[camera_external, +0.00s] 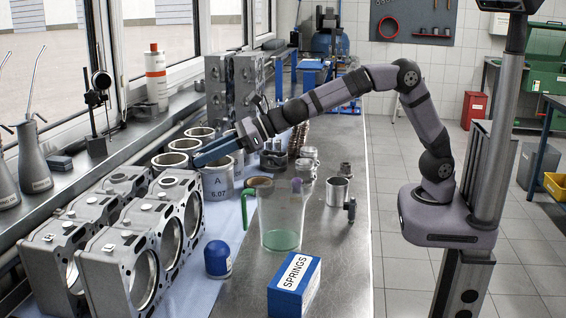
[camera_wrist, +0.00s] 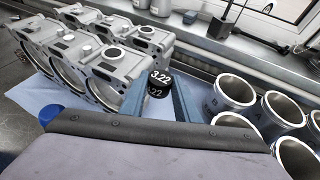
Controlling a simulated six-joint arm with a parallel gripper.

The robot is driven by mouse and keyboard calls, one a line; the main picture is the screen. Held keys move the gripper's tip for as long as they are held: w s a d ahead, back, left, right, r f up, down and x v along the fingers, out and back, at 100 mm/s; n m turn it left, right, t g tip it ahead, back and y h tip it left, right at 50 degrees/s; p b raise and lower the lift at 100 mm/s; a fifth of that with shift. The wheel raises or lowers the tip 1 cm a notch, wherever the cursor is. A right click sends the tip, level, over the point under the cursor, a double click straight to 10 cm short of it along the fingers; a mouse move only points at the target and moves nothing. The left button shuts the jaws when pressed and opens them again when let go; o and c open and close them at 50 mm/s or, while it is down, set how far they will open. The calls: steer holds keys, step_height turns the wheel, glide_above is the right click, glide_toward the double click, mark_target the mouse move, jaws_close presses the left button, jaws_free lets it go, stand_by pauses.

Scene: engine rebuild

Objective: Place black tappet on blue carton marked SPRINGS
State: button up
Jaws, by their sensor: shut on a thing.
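The blue carton (camera_external: 294,284) with a white label marked SPRINGS lies at the front of the bench in the external view. My gripper (camera_external: 203,156) is above the cylinder liners at the left, well back from and higher than the carton. In the wrist view my gripper (camera_wrist: 160,72) is shut on the black tappet (camera_wrist: 159,82), which carries white digits "3.22" and sits between the two blue fingers. The tappet cannot be made out in the external view. The carton is not in the wrist view.
Grey engine blocks (camera_external: 128,262) stand at the left front, beside a blue-capped item (camera_external: 217,259). Several cylinder liners (camera_external: 217,182) stand below my gripper. A clear pitcher (camera_external: 280,215) with a green base stands behind the carton. Bench space right of the carton is free.

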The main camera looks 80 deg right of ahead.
steer(key=shift+a+r, duration=0.2)
steer(key=shift+r, duration=0.3)
steer(key=shift+a+r, duration=0.2)
steer(key=shift+r, duration=0.3)
steer(key=n+y+b, duration=0.1)
steer(key=b, duration=0.4)
glide_above(304, 270)
steer(key=f, duration=0.1)
steer(key=shift+f+b, duration=1.3)
steer(key=shift+f, duration=3.7)
steer(key=shift+f, duration=0.2)
steer(key=o, duration=1)
steer(key=shift+o, duration=0.2)
